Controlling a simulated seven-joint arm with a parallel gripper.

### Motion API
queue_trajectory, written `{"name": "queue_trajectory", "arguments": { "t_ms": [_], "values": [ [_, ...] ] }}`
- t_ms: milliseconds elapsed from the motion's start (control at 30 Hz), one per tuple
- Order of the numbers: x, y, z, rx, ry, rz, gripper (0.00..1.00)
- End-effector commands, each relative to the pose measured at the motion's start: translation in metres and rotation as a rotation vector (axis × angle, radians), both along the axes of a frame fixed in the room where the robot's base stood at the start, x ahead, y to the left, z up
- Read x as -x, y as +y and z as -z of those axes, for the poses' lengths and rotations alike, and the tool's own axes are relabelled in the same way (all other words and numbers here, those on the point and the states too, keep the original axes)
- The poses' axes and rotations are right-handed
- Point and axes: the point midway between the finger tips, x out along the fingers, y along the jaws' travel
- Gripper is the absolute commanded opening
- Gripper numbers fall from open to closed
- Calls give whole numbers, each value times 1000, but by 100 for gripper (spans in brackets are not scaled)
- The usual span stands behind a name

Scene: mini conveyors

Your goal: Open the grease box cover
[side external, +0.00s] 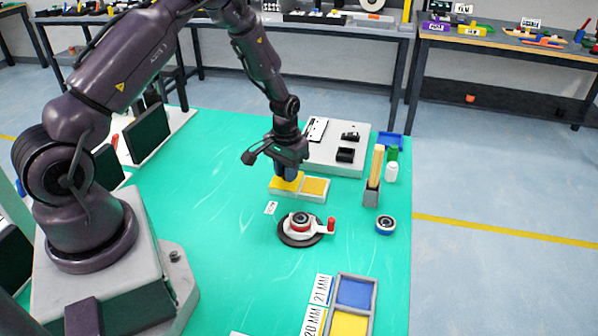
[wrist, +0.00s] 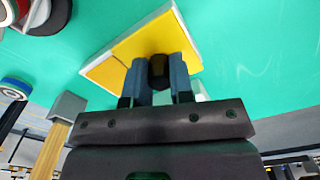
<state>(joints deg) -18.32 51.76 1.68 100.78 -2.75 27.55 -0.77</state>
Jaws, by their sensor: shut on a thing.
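The grease box appears to be the low, pale-rimmed box (side external: 312,198) with two yellow areas side by side, on the green table in the side view. Its yellow top also shows in the wrist view (wrist: 140,40). My gripper (side external: 287,176) points down over the box's left part. In the wrist view its two blue-grey fingers (wrist: 158,82) are shut on a dark knob (wrist: 158,66), which stands over the yellow surface. The knob appears to belong to the cover; the fingers hide its lower part. I cannot tell whether the cover is raised.
A round device with a red handle (side external: 331,225) stands in front of the box. A grey holder (side external: 371,193) with wooden sticks, a blue-rimmed ring (side external: 385,225) and a white bottle (side external: 391,172) are to the right. A pale panel (side external: 322,154) lies behind.

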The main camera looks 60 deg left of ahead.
Motion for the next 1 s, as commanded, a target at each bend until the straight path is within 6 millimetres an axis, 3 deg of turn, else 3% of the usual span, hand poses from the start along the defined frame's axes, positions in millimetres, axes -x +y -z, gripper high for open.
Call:
{"name": "queue_trajectory", "arguments": {
  "t_ms": [167,200,300,667,767,1000],
  "values": [
    [-1,-1,0,1,-1,1,0],
    [-1,-1,0,1,-1,2,24],
    [-1,-1,0,1,-1,2,47],
    [-2,-1,-5,0,-3,1,47],
    [-2,-1,-17,-1,-5,2,47],
    [-2,-1,-69,-2,-8,2,47]
  ]
}}
